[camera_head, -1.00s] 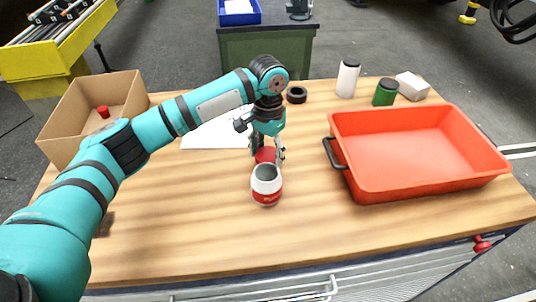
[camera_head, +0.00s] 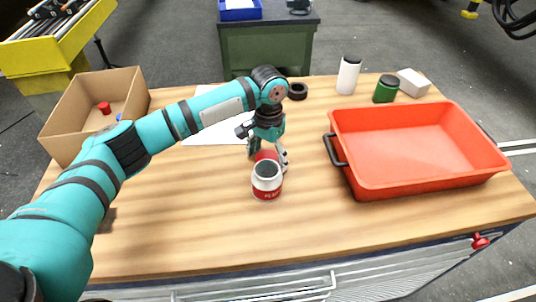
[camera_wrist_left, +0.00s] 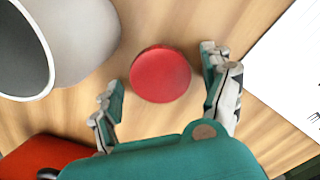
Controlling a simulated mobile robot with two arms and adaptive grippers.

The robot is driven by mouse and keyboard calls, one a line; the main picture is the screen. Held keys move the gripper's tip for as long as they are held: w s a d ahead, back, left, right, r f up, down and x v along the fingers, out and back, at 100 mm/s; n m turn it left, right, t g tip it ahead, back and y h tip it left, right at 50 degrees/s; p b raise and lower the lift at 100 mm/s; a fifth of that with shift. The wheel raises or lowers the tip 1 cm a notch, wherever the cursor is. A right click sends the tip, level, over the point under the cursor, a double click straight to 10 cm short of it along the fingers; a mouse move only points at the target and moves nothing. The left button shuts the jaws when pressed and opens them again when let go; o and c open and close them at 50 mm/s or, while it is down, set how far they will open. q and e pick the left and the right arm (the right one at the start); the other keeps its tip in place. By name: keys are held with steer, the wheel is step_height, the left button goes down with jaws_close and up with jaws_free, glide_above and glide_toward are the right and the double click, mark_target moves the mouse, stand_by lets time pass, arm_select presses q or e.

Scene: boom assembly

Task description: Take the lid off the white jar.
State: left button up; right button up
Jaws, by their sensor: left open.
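The white jar (camera_head: 267,178) with a red label stands upright on the table, its dark open mouth uncovered. It also shows at the upper left of the left wrist view (camera_wrist_left: 85,40). A round red lid (camera_wrist_left: 161,74) is apart from the jar, behind it in the head view (camera_head: 265,155), partly hidden by the jar and fingers. My left gripper (camera_head: 268,155) is open, just behind the jar, with its fingers on either side of the lid. In the left wrist view a gap shows between the lid and each finger. My right gripper is not in view.
An orange tray (camera_head: 375,186) with a dark handle stands to the right. A cardboard box (camera_head: 62,132) holding a red item is at the left. A white container (camera_head: 348,76), a green one (camera_head: 385,90) and a black ring (camera_head: 297,91) stand at the back. The front table area is clear.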

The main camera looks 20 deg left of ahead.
mark_target(269, 157)
arm_select(q)
steer(key=shift+r, duration=0.15)
steer(key=shift+r, duration=0.35)
step_height(269, 157, up, 11)
steer(key=b, duration=0.3)
steer(key=shift+w+r, duration=0.15)
steer(key=shift+r, duration=0.05)
steer(key=shift+f, duration=0.1)
